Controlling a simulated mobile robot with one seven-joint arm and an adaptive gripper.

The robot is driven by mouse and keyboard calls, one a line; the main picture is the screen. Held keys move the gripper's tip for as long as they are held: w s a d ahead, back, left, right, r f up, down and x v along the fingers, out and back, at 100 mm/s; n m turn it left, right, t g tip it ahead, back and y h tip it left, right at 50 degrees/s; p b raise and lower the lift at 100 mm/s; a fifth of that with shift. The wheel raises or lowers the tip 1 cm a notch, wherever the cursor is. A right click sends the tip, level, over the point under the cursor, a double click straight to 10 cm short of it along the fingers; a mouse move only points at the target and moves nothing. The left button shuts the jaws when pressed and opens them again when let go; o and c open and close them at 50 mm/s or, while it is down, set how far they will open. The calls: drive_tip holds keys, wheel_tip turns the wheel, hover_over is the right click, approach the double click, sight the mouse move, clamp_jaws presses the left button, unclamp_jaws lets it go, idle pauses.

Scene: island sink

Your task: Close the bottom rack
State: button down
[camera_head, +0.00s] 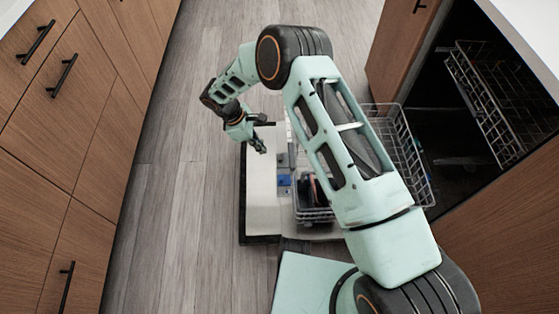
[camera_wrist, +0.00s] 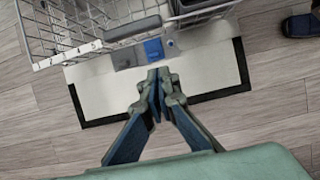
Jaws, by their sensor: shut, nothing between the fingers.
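The bottom rack (camera_head: 407,150) is a grey wire basket, pulled out of the dishwasher over its lowered door (camera_head: 262,195). My arm hides the middle of the rack in the head view. My gripper (camera_head: 258,147) is over the outer part of the door, left of the rack. In the wrist view my gripper (camera_wrist: 158,73) has its fingertips together, with nothing between them. It appears apart from the rack.
The upper rack (camera_head: 490,95) shows in the dark dishwasher opening (camera_head: 445,120) at the right. A blue dispenser part (camera_head: 284,180) is on the door. Wooden drawers (camera_head: 50,120) with black handles line the left. The wood floor (camera_head: 185,170) between them and the door is clear.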

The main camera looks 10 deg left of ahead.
drive_tip(key=w+d+f+b, duration=0.1)
drive_tip(key=d+f+b, duration=0.2)
drive_tip(key=d+f, duration=0.4)
drive_tip(key=shift+w+d+f, duration=0.2)
drive_tip(key=shift+w+f, duration=0.15)
drive_tip(key=shift+f, duration=1.1)
drive_tip(key=shift+d, duration=0.1)
